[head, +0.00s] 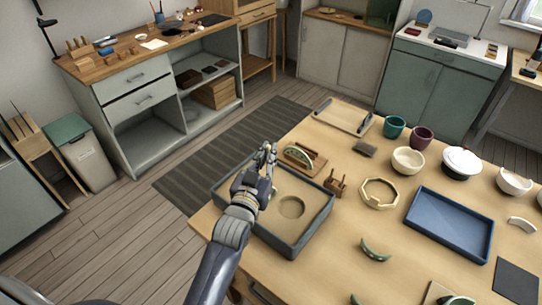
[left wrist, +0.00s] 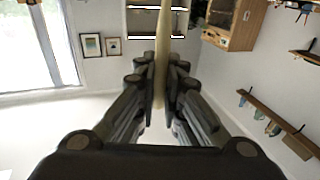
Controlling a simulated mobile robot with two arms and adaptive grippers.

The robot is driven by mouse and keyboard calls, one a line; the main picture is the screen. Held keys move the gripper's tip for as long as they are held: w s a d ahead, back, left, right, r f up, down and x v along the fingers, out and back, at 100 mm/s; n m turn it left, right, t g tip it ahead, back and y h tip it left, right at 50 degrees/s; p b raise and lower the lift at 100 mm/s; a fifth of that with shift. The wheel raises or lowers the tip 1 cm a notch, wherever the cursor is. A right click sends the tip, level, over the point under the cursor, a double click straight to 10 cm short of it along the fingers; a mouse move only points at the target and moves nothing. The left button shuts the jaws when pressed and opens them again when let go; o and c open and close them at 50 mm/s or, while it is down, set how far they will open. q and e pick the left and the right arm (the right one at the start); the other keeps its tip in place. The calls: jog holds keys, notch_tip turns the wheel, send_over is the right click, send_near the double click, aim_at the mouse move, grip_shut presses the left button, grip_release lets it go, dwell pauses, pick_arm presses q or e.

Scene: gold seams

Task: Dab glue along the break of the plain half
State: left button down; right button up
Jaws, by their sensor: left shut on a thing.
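My left gripper (head: 267,158) is over the back left part of a dark tray of sand (head: 318,228). In the left wrist view its fingers (left wrist: 159,85) are shut on a thin, pale cream thing (left wrist: 162,45), seen edge-on and reaching up out of the picture. I cannot tell whether it is the plain half or a glue tool; the head view barely shows it. A green-rimmed piece (head: 298,154) stands in a wooden holder just right of the gripper. No break line or glue can be made out. My right gripper is not in view.
The sand has a round hollow (head: 291,207). Right of it are a small wooden stand (head: 336,184), an octagonal ring (head: 379,193), a blue tray (head: 448,228) and a green-edged shard (head: 376,249). Cups and bowls (head: 408,160) stand farther back. The table's front middle is mostly clear.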

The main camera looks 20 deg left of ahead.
pick_arm(q)
jog(key=shift+w+a+r, duration=0.1)
jog(key=shift+w+a, duration=0.15)
jog(key=shift+a, duration=0.35)
jog(key=shift+f, duration=0.35)
dwell(0.7)
jog(key=shift+r+p, duration=0.25)
jog(key=shift+p, duration=0.35)
jog(key=shift+w+a+r, duration=0.1)
jog(key=shift+w+a, duration=0.1)
jog(key=shift+a, duration=0.35)
jog(key=shift+w+a, duration=0.2)
jog(key=shift+a, duration=0.35)
jog(key=shift+f, duration=0.35)
dwell(0.7)
